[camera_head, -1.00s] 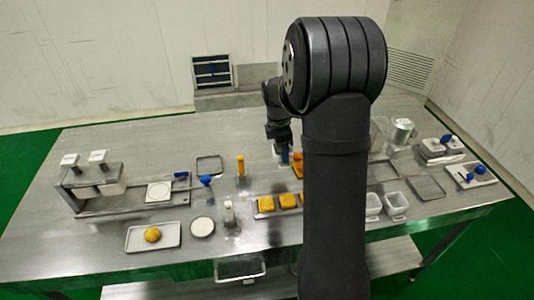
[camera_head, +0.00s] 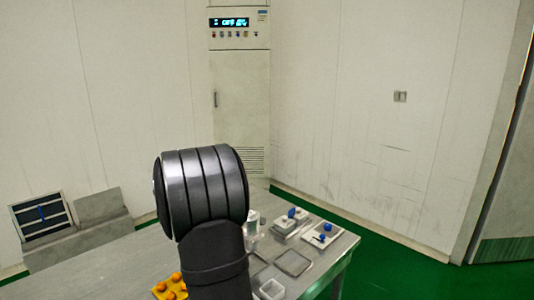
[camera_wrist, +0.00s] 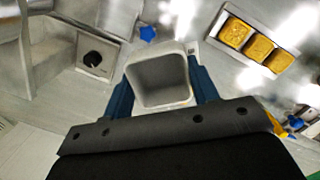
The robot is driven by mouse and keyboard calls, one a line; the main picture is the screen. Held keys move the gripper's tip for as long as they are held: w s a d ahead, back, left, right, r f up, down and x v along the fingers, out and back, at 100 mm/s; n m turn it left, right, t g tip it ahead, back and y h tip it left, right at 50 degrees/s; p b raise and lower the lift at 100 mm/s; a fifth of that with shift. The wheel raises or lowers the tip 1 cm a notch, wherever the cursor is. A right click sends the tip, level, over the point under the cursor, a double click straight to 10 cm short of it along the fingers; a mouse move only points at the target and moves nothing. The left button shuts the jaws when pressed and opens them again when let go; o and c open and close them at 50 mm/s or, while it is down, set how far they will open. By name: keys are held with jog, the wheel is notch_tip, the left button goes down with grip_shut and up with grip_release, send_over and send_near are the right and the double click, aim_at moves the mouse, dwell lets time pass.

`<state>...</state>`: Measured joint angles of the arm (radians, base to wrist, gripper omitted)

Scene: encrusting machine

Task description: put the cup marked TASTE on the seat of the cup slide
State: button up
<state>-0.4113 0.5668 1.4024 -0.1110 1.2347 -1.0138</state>
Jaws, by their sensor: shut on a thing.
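In the wrist view my gripper (camera_wrist: 161,90) is shut on a pale square cup (camera_wrist: 163,105), with a dark blue finger on either side of it. The cup's open mouth faces the camera, and its inside looks empty. No TASTE marking shows on the sides I can see. I cannot make out the cup slide or its seat for certain in either current view. In the head view my arm's dark links fill the lower middle and the gripper is out of sight.
The wrist view shows yellow blocks (camera_wrist: 250,46) in a tray, a black knob (camera_wrist: 92,60) on a grey box, and a blue piece (camera_wrist: 148,33). In the head view, an empty tray (camera_head: 294,263) and a white container (camera_head: 271,289) stand right of my arm.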

jog(key=w+d+r+m+g+y, duration=0.1)
jog(key=w+d+r+m, duration=0.15)
jog(key=d+m, duration=0.5)
jog(key=w+d+r+m, duration=0.1)
jog(key=w+d+m, duration=0.3)
jog(key=d, duration=0.6)
notch_tip(320, 180, down, 7)
jog(key=d+m, duration=0.2)
jog(key=shift+s+d, duration=0.15)
jog(key=shift+s, duration=0.3)
jog(key=shift+r, duration=0.1)
